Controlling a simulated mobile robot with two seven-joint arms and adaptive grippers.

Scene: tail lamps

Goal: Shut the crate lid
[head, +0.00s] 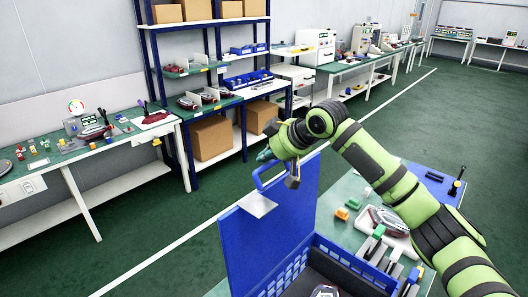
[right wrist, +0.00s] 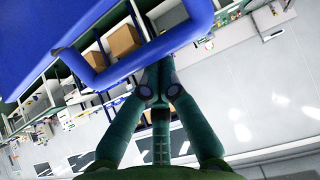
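The blue crate (head: 352,262) stands on the green bench at the bottom of the head view, cut off by its lower edge. Its blue lid (head: 290,215) stands open, roughly upright, with a pale label plate and a loop handle (head: 256,182) at its upper edge. The handle also shows large in the right wrist view (right wrist: 90,72). My right gripper (head: 264,156) is at the handle; its fingertips come together in the right wrist view (right wrist: 157,66), right at the handle's bar. I cannot tell if they touch it. My left gripper is out of view.
A tail lamp (head: 385,219) on a white tray and small orange and green blocks lie on the bench right of the lid. A dark red item (head: 325,291) shows inside the crate. Shelves (head: 215,90) with boxes stand beyond open green floor.

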